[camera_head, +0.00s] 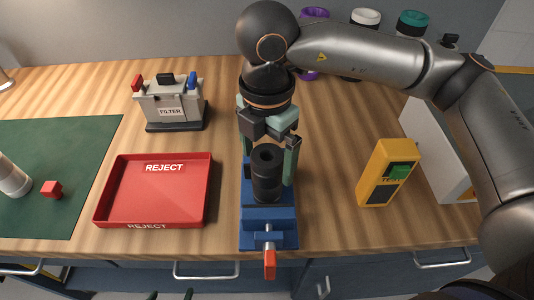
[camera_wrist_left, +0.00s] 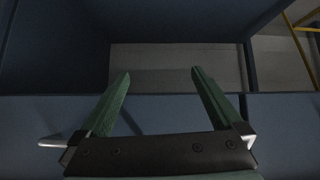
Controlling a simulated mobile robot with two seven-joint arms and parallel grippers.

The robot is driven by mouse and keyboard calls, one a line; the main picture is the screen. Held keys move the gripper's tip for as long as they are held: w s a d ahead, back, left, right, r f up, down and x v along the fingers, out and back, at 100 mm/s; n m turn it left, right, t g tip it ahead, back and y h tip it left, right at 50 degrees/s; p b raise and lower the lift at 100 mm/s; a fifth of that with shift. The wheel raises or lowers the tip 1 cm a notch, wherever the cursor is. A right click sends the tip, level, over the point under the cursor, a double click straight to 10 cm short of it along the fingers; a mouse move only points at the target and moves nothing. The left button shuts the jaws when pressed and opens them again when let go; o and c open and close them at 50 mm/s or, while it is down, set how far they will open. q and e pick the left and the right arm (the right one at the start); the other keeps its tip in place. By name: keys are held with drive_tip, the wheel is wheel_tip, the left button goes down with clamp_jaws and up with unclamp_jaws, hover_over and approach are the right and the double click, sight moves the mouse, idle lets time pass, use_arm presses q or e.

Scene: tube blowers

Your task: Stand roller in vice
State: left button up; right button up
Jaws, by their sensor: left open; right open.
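The black roller (camera_head: 267,178) stands upright on the blue vice (camera_head: 270,222) in the head view, and its hollow top end shows. Whether the vice jaws touch it is hard to tell. The vice has an orange-red handle (camera_head: 270,263) at the front. My right gripper (camera_head: 268,172) points down over the vice, open, with one green finger on each side of the roller. My left gripper (camera_head: 171,295) shows only its fingertips at the bottom edge. In the left wrist view it (camera_wrist_left: 160,75) is open and empty, in front of the blue cabinet.
A red REJECT tray (camera_head: 208,205) lies left of the vice, with the FILTER box (camera_head: 172,112) behind it. A yellow meter (camera_head: 387,172) stands to the right, before a white panel (camera_head: 440,150).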

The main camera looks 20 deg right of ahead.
drive_tip(key=shift+r+p, duration=0.3)
drive_tip(key=shift+p, duration=0.05)
wheel_tip(320, 180, up, 12)
drive_tip(key=shift+f, duration=0.15)
idle(0.6)
